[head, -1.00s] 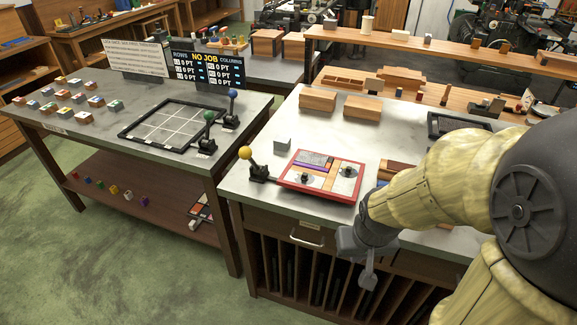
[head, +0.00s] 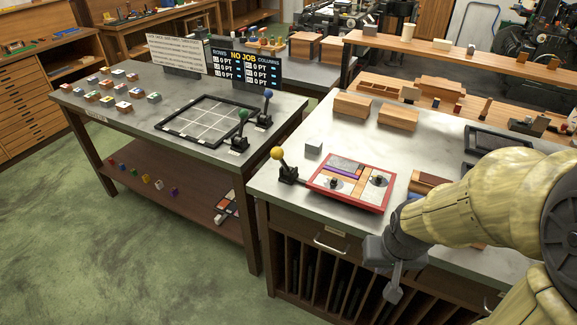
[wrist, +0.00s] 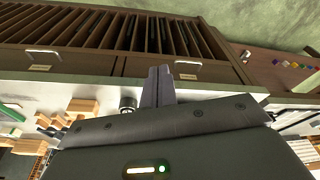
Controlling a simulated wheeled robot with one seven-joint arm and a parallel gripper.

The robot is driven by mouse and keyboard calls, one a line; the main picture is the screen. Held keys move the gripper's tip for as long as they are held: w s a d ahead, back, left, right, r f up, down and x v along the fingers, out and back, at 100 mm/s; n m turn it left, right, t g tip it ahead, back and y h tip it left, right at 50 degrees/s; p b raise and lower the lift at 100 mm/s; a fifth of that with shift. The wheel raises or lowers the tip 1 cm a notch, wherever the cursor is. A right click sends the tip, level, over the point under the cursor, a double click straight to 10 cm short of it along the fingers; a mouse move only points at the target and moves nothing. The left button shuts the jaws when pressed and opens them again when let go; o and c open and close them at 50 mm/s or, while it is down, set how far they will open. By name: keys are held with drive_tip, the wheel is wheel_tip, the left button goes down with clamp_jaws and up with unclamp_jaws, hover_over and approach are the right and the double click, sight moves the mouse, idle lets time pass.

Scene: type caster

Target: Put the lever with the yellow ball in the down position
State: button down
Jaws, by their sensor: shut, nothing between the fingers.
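The lever with the yellow ball (head: 277,153) stands on a black base at the left front corner of the right-hand bench, beside a red-framed tray (head: 349,184). Its stick leans up and to the left, with the ball raised above the base. My gripper (head: 392,294) hangs in front of the bench's front side, to the right of and lower than the lever, apart from it. In the wrist view my gripper (wrist: 158,84) shows its fingers together with nothing between them, facing the bench's drawer and slotted front.
A blue-ball lever (head: 267,94) and a green-ball lever (head: 242,116) stand on the left table by a black grid frame (head: 170,126). A grey block (head: 314,147) sits behind the tray. Wooden boxes (head: 353,104) stand farther back. Green floor is clear at left.

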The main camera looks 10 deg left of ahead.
drive_tip(key=c, duration=2.2)
unclamp_jaws()
drive_tip(key=c, duration=1.8)
unclamp_jaws()
drive_tip(key=shift+w, duration=0.1)
drive_tip(key=o, duration=0.7)
drive_tip(key=shift+w+a+f+n+t+b, duration=0.15)
drive_tip(key=shift+w+f+t+b, duration=0.2)
drive_tip(key=shift+w, duration=0.3)
drive_tip(key=shift+w+a+f+n+t+b, duration=0.1)
drive_tip(key=shift+w+f+n+t+b, duration=0.15)
drive_tip(key=shift+w, duration=0.35)
drive_tip(key=shift+o, duration=1)
drive_tip(key=w+a+f+n+t+b, duration=0.1)
drive_tip(key=w+t+b, duration=0.1)
drive_tip(key=w, duration=0.3)
drive_tip(key=shift+w+a+f, duration=0.15)
drive_tip(key=shift+w+a, duration=0.05)
drive_tip(key=shift+w, duration=0.15)
drive_tip(key=n+t+y+b, duration=0.8)
drive_tip(key=t+y, duration=0.1)
drive_tip(key=y, duration=0.1)
approach(283, 161)
drive_tip(key=shift+s+d+r, duration=0.55)
drive_tip(key=shift+s+r, duration=1.65)
drive_tip(key=shift+s, duration=0.5)
drive_tip(key=p+x, duration=0.2)
drive_tip(key=x, duration=1.4)
drive_tip(key=shift+w+a+p, duration=0.2)
drive_tip(key=shift+p, duration=0.1)
